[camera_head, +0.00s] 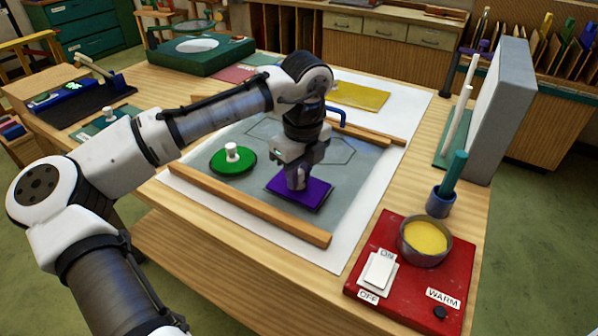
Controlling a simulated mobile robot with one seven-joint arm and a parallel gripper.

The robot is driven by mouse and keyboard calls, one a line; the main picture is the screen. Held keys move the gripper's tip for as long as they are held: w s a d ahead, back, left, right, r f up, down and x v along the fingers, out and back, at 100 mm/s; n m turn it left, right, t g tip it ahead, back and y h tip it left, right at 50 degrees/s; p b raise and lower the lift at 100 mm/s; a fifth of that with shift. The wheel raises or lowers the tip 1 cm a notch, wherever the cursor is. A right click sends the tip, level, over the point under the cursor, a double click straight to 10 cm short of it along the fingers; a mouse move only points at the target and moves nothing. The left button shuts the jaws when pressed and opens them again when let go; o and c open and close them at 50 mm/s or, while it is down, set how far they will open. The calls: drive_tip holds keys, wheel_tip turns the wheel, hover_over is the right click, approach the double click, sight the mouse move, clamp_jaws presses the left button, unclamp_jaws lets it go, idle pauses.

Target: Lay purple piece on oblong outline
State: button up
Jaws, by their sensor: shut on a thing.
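The purple piece (313,197) is a flat, dark purple rectangle near the front right of the grey board (360,195). My gripper (297,186) points down over it and is shut on it, near its upper left part; the fingertips hide the grip itself. I cannot tell whether the piece touches the board or hangs just above it. Dark outlines (335,150) are drawn on the board behind my gripper, one of them many-sided.
A green round piece with a white knob (232,158) lies left of the purple piece. Wooden strips (250,205) edge the board front and back. A red warmer (400,285) with a yellow-filled pot (425,238) stands front right. A blue handle (338,113) stands behind my gripper.

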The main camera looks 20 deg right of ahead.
sight(302, 174)
drive_tip(key=o, duration=0.8)
drive_tip(key=shift+f, duration=0.1)
drive_tip(key=shift+o, duration=0.2)
wheel_tip(302, 174, up, 12)
drive_tip(key=shift+s+d+b, duration=0.2)
drive_tip(key=shift+s+b, duration=0.1)
drive_tip(key=shift+s, duration=0.1)
